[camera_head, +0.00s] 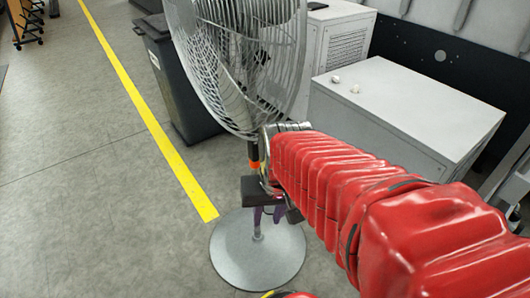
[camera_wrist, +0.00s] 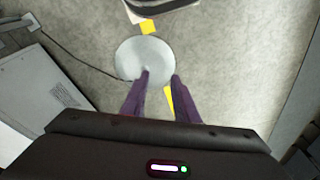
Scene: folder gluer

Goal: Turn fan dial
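The standing fan (camera_head: 240,62), with a round silver wire cage, stands upright in the head view. Its pole is partly hidden by my arm, and its round grey base (camera_head: 243,262) lies on the floor. The base also shows in the wrist view (camera_wrist: 138,52). I cannot make out a dial. A small orange part (camera_head: 254,164) shows at the pole beside my wrist. My gripper (camera_head: 267,220) points down below the fan cage, by the pole, above the base. In the wrist view its purple fingers (camera_wrist: 160,76) are apart with nothing between them.
A dark bin (camera_head: 183,85) stands behind the fan on the left. White cabinets (camera_head: 415,100) stand on the right, one with two small knobs on top. A yellow floor line (camera_head: 150,118) runs past the bin.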

